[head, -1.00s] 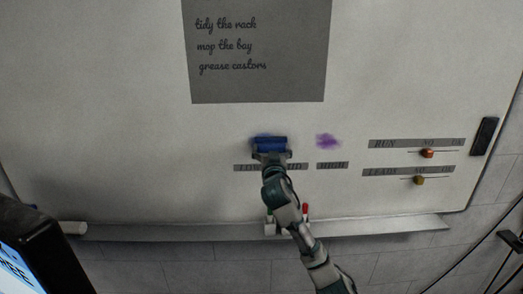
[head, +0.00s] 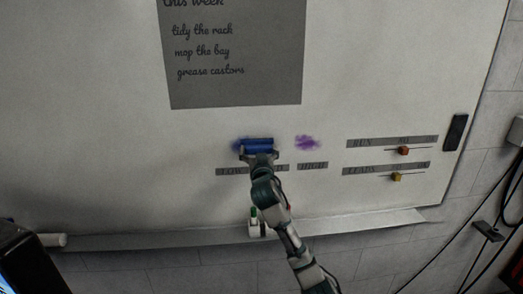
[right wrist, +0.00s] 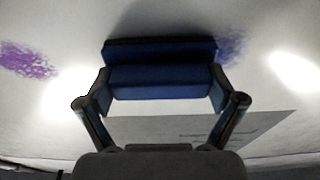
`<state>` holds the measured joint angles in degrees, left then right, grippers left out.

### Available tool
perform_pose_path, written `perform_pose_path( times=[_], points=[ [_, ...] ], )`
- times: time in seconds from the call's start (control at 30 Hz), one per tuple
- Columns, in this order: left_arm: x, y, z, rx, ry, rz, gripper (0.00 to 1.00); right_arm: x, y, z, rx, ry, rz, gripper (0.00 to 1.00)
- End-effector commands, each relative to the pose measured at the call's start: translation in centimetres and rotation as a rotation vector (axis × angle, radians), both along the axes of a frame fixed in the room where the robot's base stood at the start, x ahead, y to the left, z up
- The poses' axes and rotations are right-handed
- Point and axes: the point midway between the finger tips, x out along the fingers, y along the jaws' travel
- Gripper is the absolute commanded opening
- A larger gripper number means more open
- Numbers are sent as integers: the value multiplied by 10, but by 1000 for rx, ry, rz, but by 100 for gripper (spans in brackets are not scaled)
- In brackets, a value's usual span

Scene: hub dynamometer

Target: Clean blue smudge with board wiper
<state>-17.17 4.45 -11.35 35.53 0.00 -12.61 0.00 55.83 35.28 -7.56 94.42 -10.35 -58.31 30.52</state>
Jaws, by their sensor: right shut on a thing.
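The blue board wiper (head: 258,145) is at the whiteboard, and its dark pad side faces the board in the right wrist view (right wrist: 160,82). It looks to be against the surface. My right gripper (head: 260,157) is shut on the wiper, one finger at each end in the right wrist view (right wrist: 162,100). The blue smudge (head: 237,145) shows at the left of the wiper in the head view; in the right wrist view it shows past the wiper's right end (right wrist: 232,46). The wiper hides any part behind it. My left gripper is not in view.
A purple smudge (head: 306,142) is right of the wiper. Label strips (head: 312,166) lie below, and sliders with red (head: 403,150) and yellow (head: 397,177) knobs at right. The tray (head: 350,223) holds a green-topped item (head: 254,213). A grey sheet (head: 235,60) hangs above.

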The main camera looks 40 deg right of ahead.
Motion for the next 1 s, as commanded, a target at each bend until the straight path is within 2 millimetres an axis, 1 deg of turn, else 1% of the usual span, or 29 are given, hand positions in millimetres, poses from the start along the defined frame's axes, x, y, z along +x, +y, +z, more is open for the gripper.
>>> perform_pose_path(
  times=[0.03,0.13,0.37,0.67,0.87,1.0],
  points=[
    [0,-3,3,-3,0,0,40,5,6,0,2,2,3,37],
    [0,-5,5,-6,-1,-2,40,10,15,0,1,3,3,37],
    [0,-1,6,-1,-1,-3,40,15,20,-1,1,3,3,37],
    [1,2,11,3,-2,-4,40,27,43,-1,2,3,4,37],
    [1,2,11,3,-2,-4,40,30,49,-1,1,3,3,37],
    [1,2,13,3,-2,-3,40,34,57,-1,1,3,3,37]
  ],
)
